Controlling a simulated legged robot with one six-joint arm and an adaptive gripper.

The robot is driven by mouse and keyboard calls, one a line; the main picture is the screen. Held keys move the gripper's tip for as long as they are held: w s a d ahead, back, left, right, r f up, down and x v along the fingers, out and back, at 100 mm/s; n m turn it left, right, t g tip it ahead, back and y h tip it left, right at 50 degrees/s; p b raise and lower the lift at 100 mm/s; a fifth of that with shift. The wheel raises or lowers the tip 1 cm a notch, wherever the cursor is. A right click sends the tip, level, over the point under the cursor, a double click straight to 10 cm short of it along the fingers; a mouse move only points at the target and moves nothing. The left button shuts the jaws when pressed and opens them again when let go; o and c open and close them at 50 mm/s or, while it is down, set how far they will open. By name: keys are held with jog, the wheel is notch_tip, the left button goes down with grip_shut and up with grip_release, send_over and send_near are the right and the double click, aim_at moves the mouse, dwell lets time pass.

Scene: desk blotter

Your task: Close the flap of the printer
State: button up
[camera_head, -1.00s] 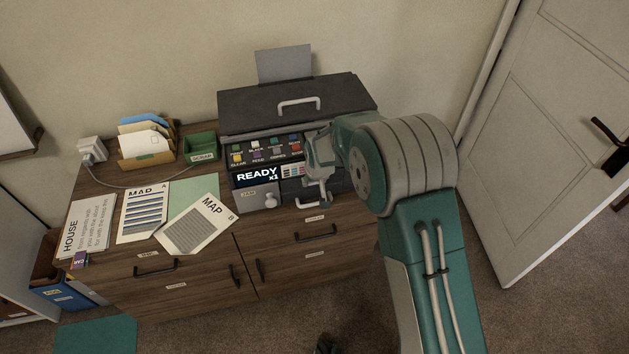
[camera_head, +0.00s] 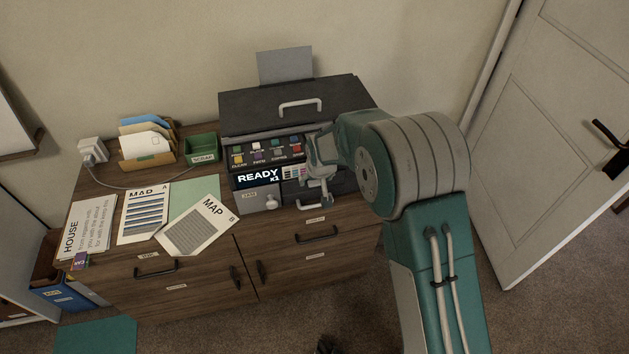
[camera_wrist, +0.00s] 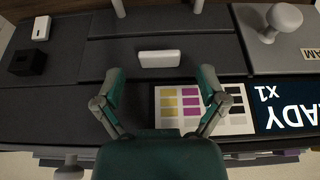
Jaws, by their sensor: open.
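The black printer (camera_head: 285,105) stands on the wooden desk, with a pale handle (camera_head: 300,104) on its top cover. Its front has a "READY x1" display (camera_head: 258,177) and a grey panel (camera_head: 252,205) with a round knob (camera_head: 272,202). In the wrist view the knob (camera_wrist: 284,18) is at the upper right, beside a "JAM" label. I cannot tell which part is the flap. My gripper (camera_wrist: 160,76) is open and empty before the printer's front; in the head view (camera_head: 318,192) it covers part of that front. A white bar (camera_wrist: 160,58) shows just beyond the fingertips, on a dark panel.
Papers (camera_head: 197,225), a green tray (camera_head: 201,150) and a card holder (camera_head: 148,156) lie left of the printer. Drawers with dark handles (camera_head: 316,238) are below. A white door (camera_head: 560,120) stands at the right. The floor before the desk looks mostly clear.

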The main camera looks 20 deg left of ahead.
jog(key=v, duration=1)
jog(key=s+d+r+m+t, duration=0.1)
jog(key=s+d+r, duration=0.3)
jog(key=d+r, duration=0.4)
jog(key=s+d+r+m, duration=0.2)
jog(key=s+d+r, duration=0.1)
jog(key=d+r, duration=0.55)
jog(key=s+d+m+h, duration=0.2)
jog(key=s+d+m, duration=0.1)
jog(key=s+d, duration=1.2)
jog(key=s, duration=0.4)
jog(key=shift+r+t, duration=0.4)
jog(key=shift+s, duration=0.1)
